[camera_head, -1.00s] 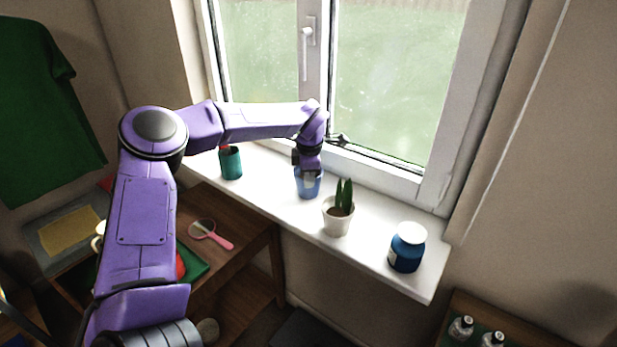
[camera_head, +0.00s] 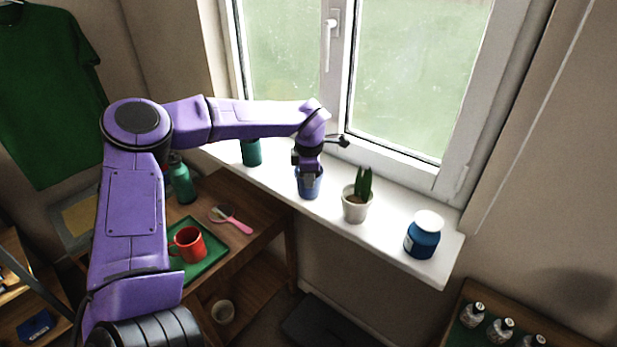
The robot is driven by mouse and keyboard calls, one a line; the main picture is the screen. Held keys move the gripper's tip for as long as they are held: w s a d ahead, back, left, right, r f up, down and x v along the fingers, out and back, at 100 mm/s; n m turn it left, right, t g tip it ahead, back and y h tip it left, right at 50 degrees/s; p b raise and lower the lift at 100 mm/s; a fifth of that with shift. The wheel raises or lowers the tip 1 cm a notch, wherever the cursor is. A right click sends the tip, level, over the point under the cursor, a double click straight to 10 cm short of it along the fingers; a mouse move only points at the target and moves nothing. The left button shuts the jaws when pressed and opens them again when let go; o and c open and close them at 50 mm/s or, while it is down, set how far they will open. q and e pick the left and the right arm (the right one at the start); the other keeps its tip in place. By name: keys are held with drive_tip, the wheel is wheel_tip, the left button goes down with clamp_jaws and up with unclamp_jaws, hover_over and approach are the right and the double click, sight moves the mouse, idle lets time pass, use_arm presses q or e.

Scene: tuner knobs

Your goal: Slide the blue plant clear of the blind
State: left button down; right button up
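The blue plant (camera_head: 309,187) is a blue pot on the white window sill (camera_head: 395,222), near the sill's front edge. My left gripper (camera_head: 308,170) reaches down onto it from above and appears shut on its rim. The gripper covers the pot's top, so any leaves are hidden. The pot looks upright and seems to rest on the sill. I cannot make out a blind in this view; the window (camera_head: 415,85) stands behind the sill. My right gripper is not in view.
A white pot with green leaves (camera_head: 356,207) stands right of the blue pot, and a blue jar (camera_head: 422,238) farther right. A green pot (camera_head: 251,152) stands to the left. Below are a wooden table (camera_head: 262,212), a red mug (camera_head: 188,244) and a pink brush (camera_head: 236,222).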

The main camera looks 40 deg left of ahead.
use_arm(q)
drive_tip(key=c, duration=1.2)
unclamp_jaws()
drive_tip(key=r, duration=0.3)
drive_tip(key=d+r, duration=0.1)
drive_tip(key=r, duration=0.3)
drive_tip(key=s+r+b, duration=0.1)
drive_tip(key=r, duration=0.2)
drive_tip(key=shift+s+d+r, duration=0.1)
drive_tip(key=shift+d+r, duration=0.05)
